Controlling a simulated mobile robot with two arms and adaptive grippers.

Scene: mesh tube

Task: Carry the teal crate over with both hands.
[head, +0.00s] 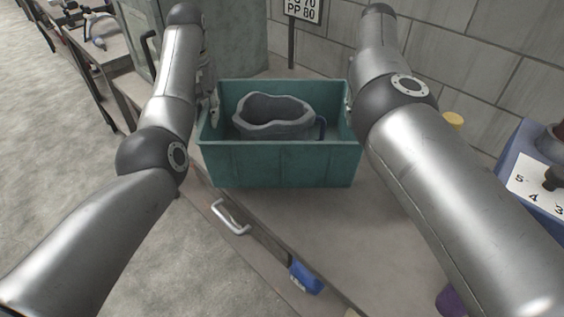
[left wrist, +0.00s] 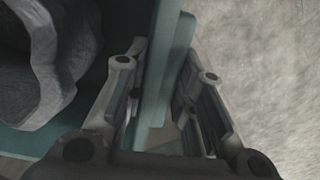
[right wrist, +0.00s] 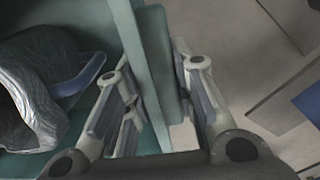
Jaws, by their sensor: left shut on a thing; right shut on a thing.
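The teal crate (head: 280,165) is in the middle of the head view, over or on the grey worktop; I cannot tell whether its base touches. Inside it are a grey, wavy-rimmed bowl-like thing (head: 272,127) and a small dark blue piece (head: 321,127). My left gripper (head: 213,100) is at the crate's left wall; in the left wrist view its fingers (left wrist: 160,85) straddle that teal wall. My right gripper (right wrist: 150,75) is shut on the opposite wall, one finger inside and one outside. In the head view my right arm mostly hides it.
A worktop (head: 300,225) with a drawer handle (head: 231,217) runs below the crate. A blue box with numbers (head: 535,180) and a yellow item (head: 453,121) stand at the right. A sign (head: 303,10) and block wall are behind. Floor lies open at the left.

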